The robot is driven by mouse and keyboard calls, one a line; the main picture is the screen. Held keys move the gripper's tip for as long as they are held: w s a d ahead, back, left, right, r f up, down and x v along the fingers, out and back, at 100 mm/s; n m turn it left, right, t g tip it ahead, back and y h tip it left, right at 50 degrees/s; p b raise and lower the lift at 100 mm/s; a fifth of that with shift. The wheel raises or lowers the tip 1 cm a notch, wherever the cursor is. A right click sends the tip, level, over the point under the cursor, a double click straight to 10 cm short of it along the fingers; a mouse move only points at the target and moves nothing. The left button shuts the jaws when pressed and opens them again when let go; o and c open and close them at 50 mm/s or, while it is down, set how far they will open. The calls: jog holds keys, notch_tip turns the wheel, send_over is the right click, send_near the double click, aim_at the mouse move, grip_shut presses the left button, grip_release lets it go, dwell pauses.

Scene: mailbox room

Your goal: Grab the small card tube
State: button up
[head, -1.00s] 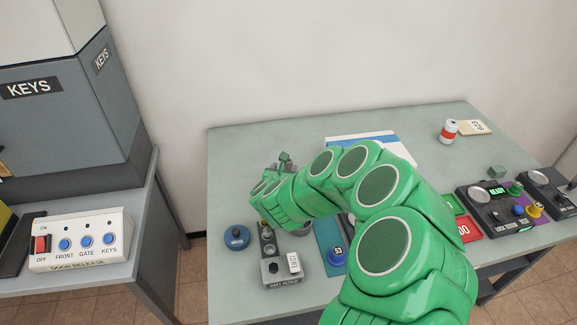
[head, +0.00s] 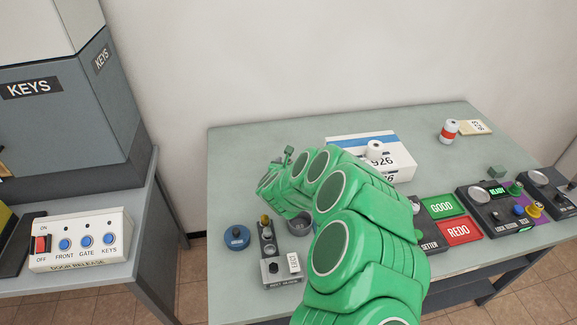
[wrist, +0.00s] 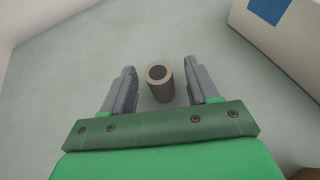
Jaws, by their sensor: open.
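The small card tube (wrist: 161,84) is a short grey-brown hollow cylinder standing upright on the grey table in the wrist view. My gripper (wrist: 161,78) is open, with one finger to the left of the tube and one to the right. In the head view my green arm reaches over the table's left part, and my gripper end (head: 287,158) shows only partly. The tube is hidden behind my arm there.
A blue round knob (head: 237,237) and a small grey device (head: 282,270) are in front. GOOD (head: 441,207) and REDO (head: 458,231) pads lie further right.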

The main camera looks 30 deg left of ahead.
jog(key=shift+w+a+f, duration=0.15)
jog(key=shift+w, duration=0.25)
jog(key=c, duration=1)
